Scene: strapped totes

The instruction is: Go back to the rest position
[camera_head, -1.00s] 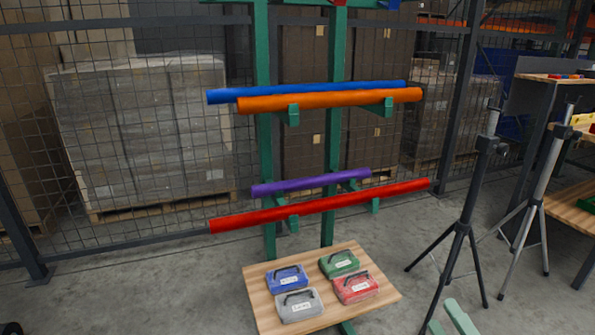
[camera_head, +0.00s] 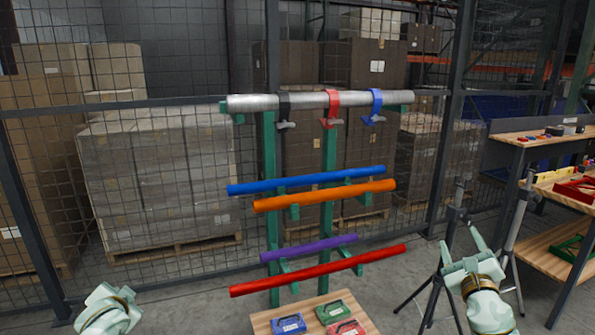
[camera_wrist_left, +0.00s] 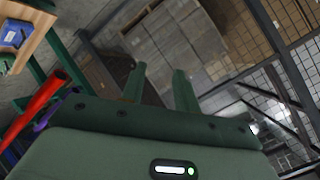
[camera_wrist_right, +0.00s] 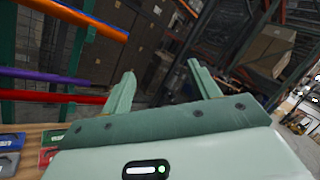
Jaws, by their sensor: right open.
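My right gripper (camera_head: 462,252) is at the lower right in the head view, its light green fingers pointing up and away. It is open and empty; its two fingers stand wide apart in the right wrist view (camera_wrist_right: 163,88). My left wrist shows at the lower left of the head view, with its fingers not visible there. In the left wrist view my left gripper (camera_wrist_left: 158,85) has its fingers apart with nothing between them. Both grippers are clear of the rack.
A green rack holds a grey pipe (camera_head: 320,101) with straps, and blue (camera_head: 305,181), orange (camera_head: 325,195), purple (camera_head: 310,247) and red (camera_head: 318,271) tubes. Several cases lie on a wooden board (camera_head: 263,322) below. A tripod (camera_head: 450,228) and shelves (camera_head: 540,146) stand right.

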